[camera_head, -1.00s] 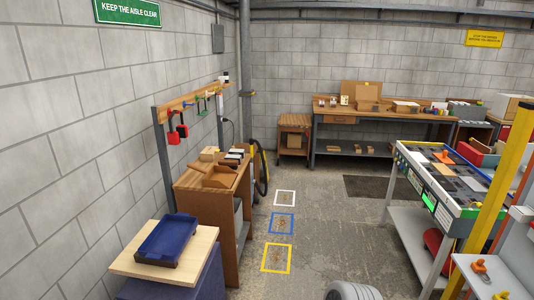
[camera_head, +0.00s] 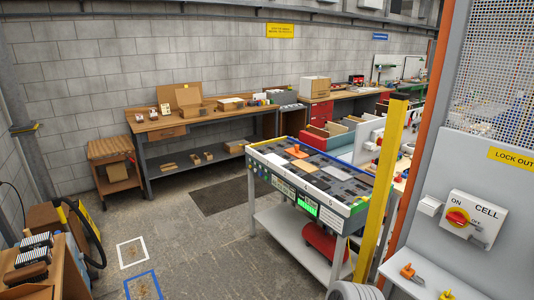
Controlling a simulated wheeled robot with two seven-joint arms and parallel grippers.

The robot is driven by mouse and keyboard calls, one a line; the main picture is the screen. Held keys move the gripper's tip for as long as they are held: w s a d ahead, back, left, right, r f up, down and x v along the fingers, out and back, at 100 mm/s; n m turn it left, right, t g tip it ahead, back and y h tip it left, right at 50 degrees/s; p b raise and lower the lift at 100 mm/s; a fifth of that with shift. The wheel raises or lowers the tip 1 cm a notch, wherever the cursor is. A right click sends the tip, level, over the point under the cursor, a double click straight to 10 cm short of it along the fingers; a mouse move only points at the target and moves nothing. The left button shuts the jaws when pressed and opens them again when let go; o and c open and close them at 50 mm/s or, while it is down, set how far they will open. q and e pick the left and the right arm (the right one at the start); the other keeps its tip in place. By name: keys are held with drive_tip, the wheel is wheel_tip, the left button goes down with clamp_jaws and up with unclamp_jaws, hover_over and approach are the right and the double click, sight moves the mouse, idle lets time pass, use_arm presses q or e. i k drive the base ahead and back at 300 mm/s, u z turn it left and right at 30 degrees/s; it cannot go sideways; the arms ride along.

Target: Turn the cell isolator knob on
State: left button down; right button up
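The cell isolator is a pale box (camera_head: 489,215) marked CELL on the grey panel at the right of the head view. Its red knob (camera_head: 458,217) sits on a yellow plate. ON is printed at the upper left of the knob and OFF at its right. The knob is too small to tell surely which way it points. A small grey piece (camera_head: 478,238) hangs at the lower right of the knob. Neither of my grippers is in view, and nothing touches the knob.
A grey shelf (camera_head: 425,284) under the isolator holds small orange and yellow items. A yellow post (camera_head: 382,190) and an orange upright (camera_head: 421,110) stand left of the panel. A slotted table (camera_head: 300,195) stands further left.

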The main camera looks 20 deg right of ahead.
sight(456, 218)
drive_tip(key=z, duration=1.05)
drive_tip(key=i, duration=0.9)
drive_tip(key=z, duration=0.8)
